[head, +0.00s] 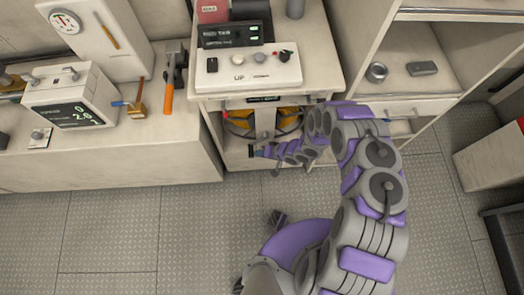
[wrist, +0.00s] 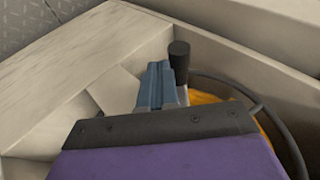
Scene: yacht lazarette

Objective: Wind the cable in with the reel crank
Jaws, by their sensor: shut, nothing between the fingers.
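The cable reel (head: 238,122) sits in the open compartment under the counter, with orange-yellow parts showing on both sides of a pale upright. In the wrist view, part of its orange side (wrist: 205,97) and a dark curved cable or rim (wrist: 275,125) show behind my wrist. A dark upright cylinder, which looks like the crank knob (wrist: 179,60), stands just right of my fingertips. My gripper (head: 266,152) reaches left in front of the reel. In the wrist view its blue-grey fingers (wrist: 157,85) are together and empty, beside the knob; I cannot tell whether they touch it. The crank arm is hidden.
A control box (head: 248,72) with knobs and a display stand on the counter above the reel. Shelves (head: 420,75) stand at right. The plated floor (head: 110,235) at front left is clear.

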